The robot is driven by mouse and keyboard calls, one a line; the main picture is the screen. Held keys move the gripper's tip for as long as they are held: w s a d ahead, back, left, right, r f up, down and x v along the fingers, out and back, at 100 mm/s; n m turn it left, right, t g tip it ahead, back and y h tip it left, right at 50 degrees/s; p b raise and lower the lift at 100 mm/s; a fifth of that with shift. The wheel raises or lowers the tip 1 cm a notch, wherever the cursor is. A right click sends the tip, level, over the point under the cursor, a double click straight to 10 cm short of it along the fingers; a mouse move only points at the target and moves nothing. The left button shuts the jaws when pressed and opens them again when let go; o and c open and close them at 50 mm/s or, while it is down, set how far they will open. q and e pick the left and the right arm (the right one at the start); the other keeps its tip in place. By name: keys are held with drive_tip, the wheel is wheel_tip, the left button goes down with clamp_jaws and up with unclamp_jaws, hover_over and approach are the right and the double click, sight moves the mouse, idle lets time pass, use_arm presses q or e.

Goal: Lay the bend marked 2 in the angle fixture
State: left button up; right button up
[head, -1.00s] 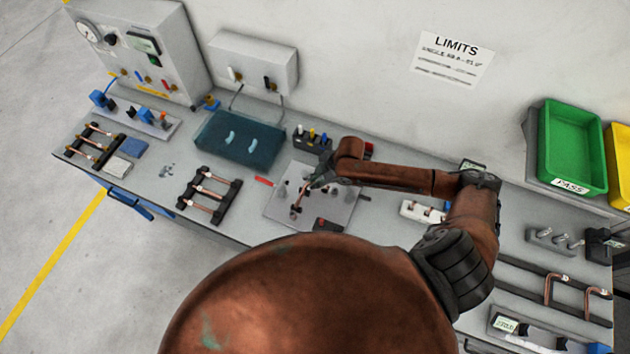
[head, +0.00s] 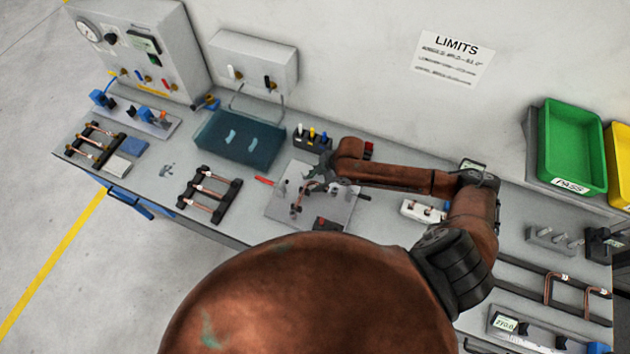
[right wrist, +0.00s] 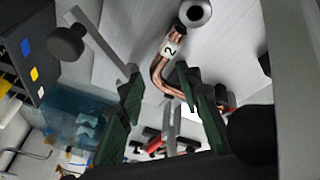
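The bend marked 2 (right wrist: 160,75) is a copper tube with a white band bearing the number. It rests over the angle fixture (head: 340,208), a grey plate with posts and a dark block. Its marked end is close to a round post (right wrist: 195,13) in the right wrist view. My right gripper (head: 313,177) is just above the plate. Its green fingers (right wrist: 160,92) stand apart with nothing gripped between them. One finger hides part of the bend, so I cannot tell whether it sits fully against the fixture. My left gripper is not in view.
A tube rack (head: 225,184) and a blue-green case (head: 200,129) stand left of the fixture. A dark holder with coloured handles (head: 299,141) stands behind it. A white block (head: 411,208) is to the right. Green (head: 567,186) and yellow bins are at far right.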

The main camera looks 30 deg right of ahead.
drive_tip(key=v, duration=1.2)
idle(0.3)
